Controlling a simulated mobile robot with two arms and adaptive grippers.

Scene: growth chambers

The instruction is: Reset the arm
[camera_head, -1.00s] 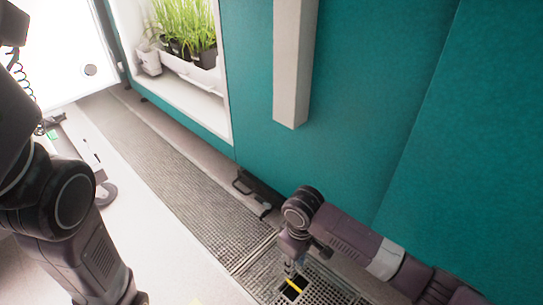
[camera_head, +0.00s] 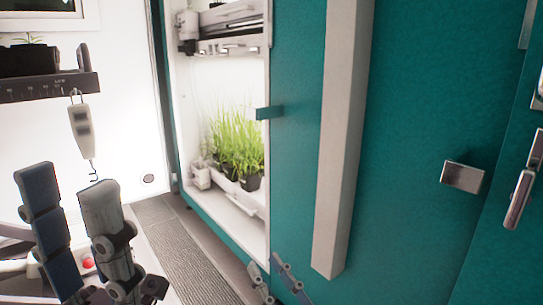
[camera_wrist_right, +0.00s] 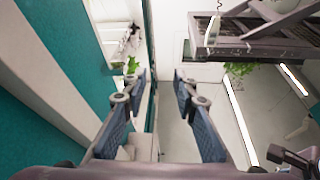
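My left gripper (camera_head: 67,176) stands upright at the lower left of the head view. Its two fingers are apart, with nothing seen between them. My right gripper (camera_head: 265,261) shows only in part at the bottom edge of the head view, in front of the teal chamber wall. In the right wrist view its blue-padded fingers (camera_wrist_right: 161,74) are spread apart and the space between them is empty.
A lit chamber holds green grass in dark pots (camera_head: 236,155). A grey scale with a hook (camera_head: 82,131) hangs from a dark shelf (camera_head: 48,88) close above my left gripper. A pale vertical bar (camera_head: 343,140) and a metal handle (camera_head: 463,177) stick out from the teal wall.

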